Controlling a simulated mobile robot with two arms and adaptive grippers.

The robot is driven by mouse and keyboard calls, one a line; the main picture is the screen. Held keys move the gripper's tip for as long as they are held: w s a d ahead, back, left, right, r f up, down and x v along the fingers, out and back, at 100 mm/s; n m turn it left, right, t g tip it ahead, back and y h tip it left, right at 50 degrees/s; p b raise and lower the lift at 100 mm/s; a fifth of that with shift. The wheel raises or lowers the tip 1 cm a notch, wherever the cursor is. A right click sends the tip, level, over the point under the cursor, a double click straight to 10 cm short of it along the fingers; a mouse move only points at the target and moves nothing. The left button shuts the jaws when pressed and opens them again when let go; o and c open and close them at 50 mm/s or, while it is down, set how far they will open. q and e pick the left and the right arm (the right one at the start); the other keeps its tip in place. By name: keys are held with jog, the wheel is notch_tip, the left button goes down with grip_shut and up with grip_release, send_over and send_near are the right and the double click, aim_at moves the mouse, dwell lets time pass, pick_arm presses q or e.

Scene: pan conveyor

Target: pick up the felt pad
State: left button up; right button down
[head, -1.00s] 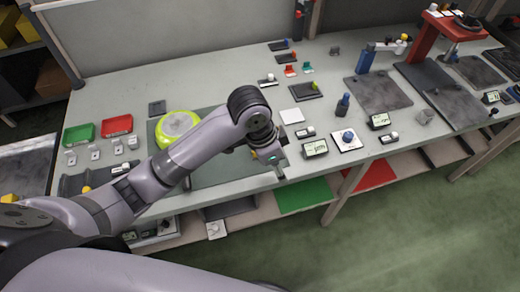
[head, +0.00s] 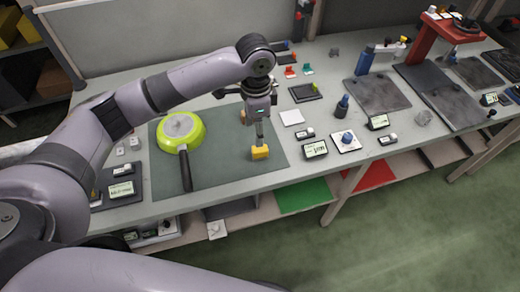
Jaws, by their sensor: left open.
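A thin, flat white square (head: 292,117) lies on the bench just right of the green mat; it may be the felt pad, but I cannot tell its material. My left gripper (head: 252,130) points down over the right part of the mat, open, to the left of the white square and apart from it. A yellow block (head: 260,152) shows right below one finger; I cannot tell whether they touch. My right gripper is not in view.
A lime-green pan (head: 182,131) with a black handle lies on the green mat (head: 222,172), left of my gripper. Small meters (head: 315,149), a dark bottle (head: 342,106) and a black tray (head: 305,93) stand to the right. A red stand (head: 425,40) is farther back.

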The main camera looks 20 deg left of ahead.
aim_at(260, 149)
pick_arm(q)
notch_tip(260, 149, down, 4)
jog(key=shift+f, duration=0.25)
jog(key=shift+w+d+f+p, duration=0.15)
jog(key=shift+f+p, duration=0.15)
jog(key=shift+f, duration=0.6)
jog(key=shift+s+d+f+p, duration=0.15)
jog(key=shift+f+p, duration=0.1)
jog(key=shift+f, duration=0.6)
jog(key=shift+w+d+f+p, duration=0.15)
jog(key=shift+f+p, duration=0.15)
jog(key=shift+f, duration=0.6)
jog(key=shift+c, duration=0.4)
jog(key=shift+c, duration=0.6)
grip_shut()
